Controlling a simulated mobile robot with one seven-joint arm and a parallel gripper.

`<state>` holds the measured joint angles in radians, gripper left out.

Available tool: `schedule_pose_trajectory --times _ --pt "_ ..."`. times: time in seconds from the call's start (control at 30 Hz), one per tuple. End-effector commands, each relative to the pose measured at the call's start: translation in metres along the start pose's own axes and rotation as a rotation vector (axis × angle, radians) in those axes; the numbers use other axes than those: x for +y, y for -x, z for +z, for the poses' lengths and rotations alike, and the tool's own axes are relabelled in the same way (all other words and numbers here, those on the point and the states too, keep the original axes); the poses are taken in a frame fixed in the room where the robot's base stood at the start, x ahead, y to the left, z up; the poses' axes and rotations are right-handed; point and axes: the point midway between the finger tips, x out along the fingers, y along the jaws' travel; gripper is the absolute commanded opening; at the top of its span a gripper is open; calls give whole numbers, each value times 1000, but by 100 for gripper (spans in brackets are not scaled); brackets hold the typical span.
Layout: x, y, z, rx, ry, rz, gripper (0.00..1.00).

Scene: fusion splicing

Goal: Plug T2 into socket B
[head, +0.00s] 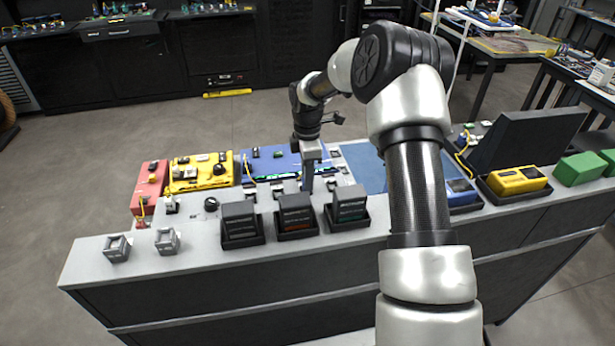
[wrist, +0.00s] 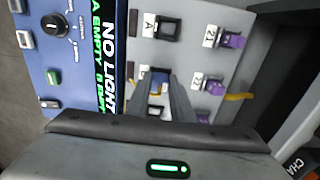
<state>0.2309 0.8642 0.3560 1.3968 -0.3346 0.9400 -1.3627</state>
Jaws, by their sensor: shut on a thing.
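My gripper (head: 307,188) points down over the grey panel just in front of the blue unit (head: 272,161). In the wrist view its two fingers (wrist: 165,88) are shut on a small blue-and-yellow plug (wrist: 155,87), mostly hidden between them; I cannot read its label. The plug is at or just above a socket (wrist: 158,74) below socket A (wrist: 165,26); I cannot tell whether it is seated. A purple connector (wrist: 213,87) sits beside a tag reading about "22" or "T2".
Another purple connector (wrist: 232,41) stands beside the "21"-like tag. A yellow cable (wrist: 239,97) lies at the right. Dark boxes (head: 296,213) stand along the front. A yellow unit (head: 200,171) and red unit (head: 151,178) are left.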

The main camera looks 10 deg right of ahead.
Motion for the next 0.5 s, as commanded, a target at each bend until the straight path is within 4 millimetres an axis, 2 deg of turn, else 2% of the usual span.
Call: schedule_pose_trajectory --times 0.03,0.13,0.17,0.5 --pt "0 0 0 0 0 0 24" --pt "0 0 0 0 0 0 41" --pt "0 0 0 0 0 0 43" --pt "0 5 0 0 0 1 43"
